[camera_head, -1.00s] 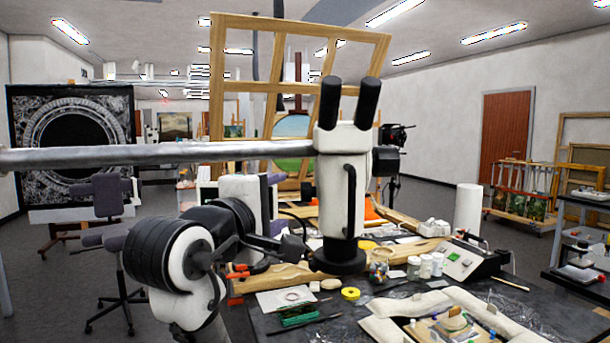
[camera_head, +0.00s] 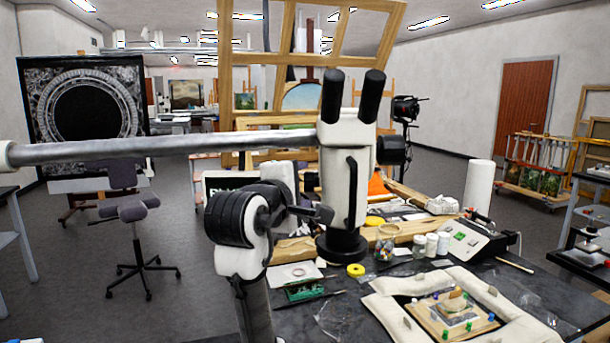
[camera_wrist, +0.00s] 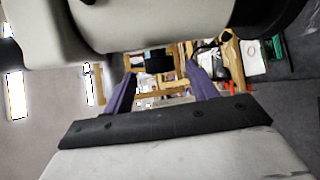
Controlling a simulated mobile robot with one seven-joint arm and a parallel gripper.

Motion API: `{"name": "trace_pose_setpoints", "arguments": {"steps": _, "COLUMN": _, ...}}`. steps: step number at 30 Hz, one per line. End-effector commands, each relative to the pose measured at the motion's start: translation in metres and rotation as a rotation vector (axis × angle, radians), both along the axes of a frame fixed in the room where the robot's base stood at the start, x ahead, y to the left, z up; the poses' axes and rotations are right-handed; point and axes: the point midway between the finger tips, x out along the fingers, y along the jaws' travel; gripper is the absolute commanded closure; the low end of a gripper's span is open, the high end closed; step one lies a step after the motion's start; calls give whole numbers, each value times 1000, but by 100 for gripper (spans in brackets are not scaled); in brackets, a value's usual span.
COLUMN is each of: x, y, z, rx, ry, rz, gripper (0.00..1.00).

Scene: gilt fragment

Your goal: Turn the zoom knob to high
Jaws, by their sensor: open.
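The white microscope (camera_head: 340,185) stands upright on the dark table in the head view, with two black eyepieces on top and a long grey boom running left from it. A black cylindrical knob (camera_head: 393,149) sticks out of its right side; it looks like the zoom knob, but no markings are readable. My gripper (camera_wrist: 160,88) shows in the wrist view as two purple fingers, spread apart with nothing between them. In the head view my arm is left of the microscope, and my fingertips cannot be made out. No contact with the knob shows.
The boom (camera_head: 160,146) crosses the left half at microscope height. Jars (camera_head: 432,243), a control box (camera_head: 460,240) and a padded frame (camera_head: 450,310) crowd the table right of the microscope. A stool (camera_head: 135,225) stands at left, with open floor around it.

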Motion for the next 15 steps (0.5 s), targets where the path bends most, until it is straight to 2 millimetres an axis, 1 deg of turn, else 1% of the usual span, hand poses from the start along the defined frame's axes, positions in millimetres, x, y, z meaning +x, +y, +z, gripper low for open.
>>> {"name": "trace_pose_setpoints", "arguments": {"steps": 1, "x": 7, "y": -3, "z": 1, "rx": 0, "ry": 3, "rz": -1, "gripper": 43}}
{"name": "trace_pose_setpoints", "arguments": {"steps": 3, "x": 14, "y": -5, "z": 0, "rx": 0, "ry": 2, "rz": -1, "gripper": 43}}
{"name": "trace_pose_setpoints", "arguments": {"steps": 6, "x": 21, "y": -8, "z": -1, "rx": 0, "ry": 1, "rz": 0, "gripper": 43}}
{"name": "trace_pose_setpoints", "arguments": {"steps": 15, "x": 24, "y": -9, "z": -3, "rx": 0, "ry": 0, "rz": 0, "gripper": 43}}
